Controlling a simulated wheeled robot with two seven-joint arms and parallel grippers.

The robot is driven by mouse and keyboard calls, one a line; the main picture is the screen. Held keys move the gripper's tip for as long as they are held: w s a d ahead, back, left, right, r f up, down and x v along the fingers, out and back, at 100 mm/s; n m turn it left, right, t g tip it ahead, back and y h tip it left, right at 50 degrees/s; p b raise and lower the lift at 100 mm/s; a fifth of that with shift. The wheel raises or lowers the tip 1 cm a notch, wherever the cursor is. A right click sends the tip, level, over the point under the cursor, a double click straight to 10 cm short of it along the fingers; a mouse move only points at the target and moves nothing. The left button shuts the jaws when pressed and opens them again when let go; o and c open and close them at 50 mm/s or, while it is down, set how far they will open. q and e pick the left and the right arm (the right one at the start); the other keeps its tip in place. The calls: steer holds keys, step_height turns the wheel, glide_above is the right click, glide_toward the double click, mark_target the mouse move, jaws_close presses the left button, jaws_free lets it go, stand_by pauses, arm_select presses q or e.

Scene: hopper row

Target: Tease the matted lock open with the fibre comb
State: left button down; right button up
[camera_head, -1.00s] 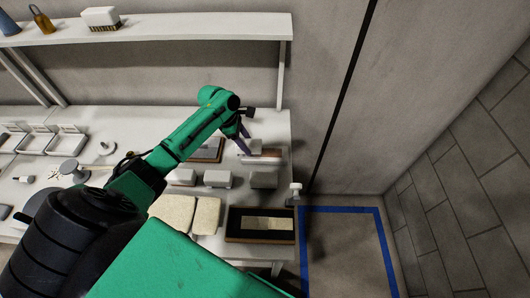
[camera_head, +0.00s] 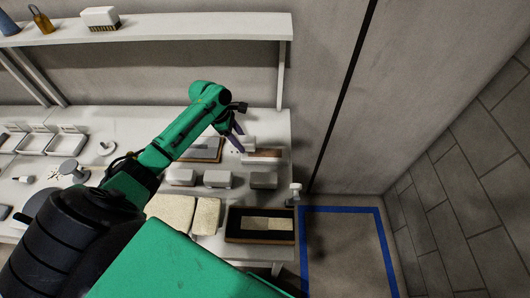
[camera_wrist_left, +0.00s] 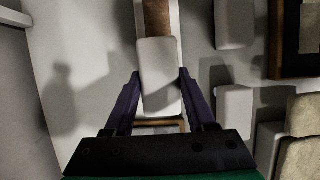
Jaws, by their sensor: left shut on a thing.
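My left gripper (camera_head: 239,143) is over the right part of the table. In the left wrist view its two dark fingers (camera_wrist_left: 159,76) sit on either side of a pale rounded block (camera_wrist_left: 159,62) and are shut on it. The block also shows beside the fingers in the head view (camera_head: 249,143). I cannot tell whether it is the fibre comb; its underside is hidden. Beyond it lies a brown strip (camera_wrist_left: 157,17) on a pale base, also in the head view (camera_head: 264,155). A pale flat strip (camera_head: 266,223), which I cannot identify surely as the lock, lies in a dark-rimmed tray (camera_head: 232,224).
Several pale blocks (camera_head: 218,179) stand in a row in front of the gripper. Two cream pads (camera_head: 206,215) lie left of the tray. A brown-framed board (camera_head: 213,156) is left of the gripper. A shelf (camera_head: 200,29) runs above the table with a brush (camera_head: 100,18).

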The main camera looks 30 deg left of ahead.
arm_select(q)
steer(key=shift+r, duration=0.25)
steer(key=shift+r, duration=2)
